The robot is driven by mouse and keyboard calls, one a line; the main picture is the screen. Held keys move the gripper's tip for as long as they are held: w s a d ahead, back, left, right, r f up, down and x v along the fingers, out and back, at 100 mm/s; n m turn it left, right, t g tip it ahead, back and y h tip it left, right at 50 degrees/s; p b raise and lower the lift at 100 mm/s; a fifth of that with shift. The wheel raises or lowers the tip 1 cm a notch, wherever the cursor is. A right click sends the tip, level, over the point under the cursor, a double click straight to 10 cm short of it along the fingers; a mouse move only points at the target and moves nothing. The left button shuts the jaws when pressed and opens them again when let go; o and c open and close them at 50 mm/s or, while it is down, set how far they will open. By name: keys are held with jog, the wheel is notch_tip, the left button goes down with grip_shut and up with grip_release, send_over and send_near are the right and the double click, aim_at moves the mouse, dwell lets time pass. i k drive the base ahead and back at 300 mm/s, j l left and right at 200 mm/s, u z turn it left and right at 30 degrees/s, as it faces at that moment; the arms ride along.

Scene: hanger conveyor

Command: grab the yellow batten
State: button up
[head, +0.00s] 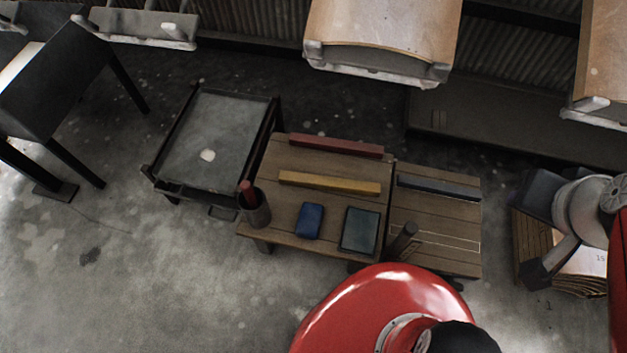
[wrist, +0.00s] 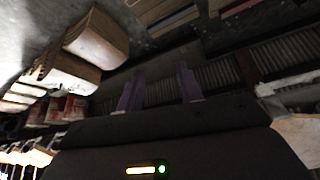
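The yellow batten (head: 329,183) lies across the wooden workbench (head: 287,213) in the head view, roughly level from left to right. A red batten (head: 336,146) lies behind it, and a dark blue-grey batten (head: 438,187) lies on the right-hand bench section. My gripper (wrist: 158,88) shows in the wrist view with its two purple fingers apart and nothing between them. My arm's end shows at the right edge of the head view, well to the right of the yellow batten. The yellow batten is not seen in the wrist view.
A blue box (head: 309,221) and a dark tablet-like slab (head: 360,231) lie in front of the yellow batten. A cup (head: 255,210) with a red item stands at the bench's left end. A grey-topped cart (head: 212,135) stands left. Hanging carriers (head: 384,30) cross above the back.

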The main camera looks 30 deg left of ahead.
aim_at(370, 189)
jog(key=u, duration=1.5)
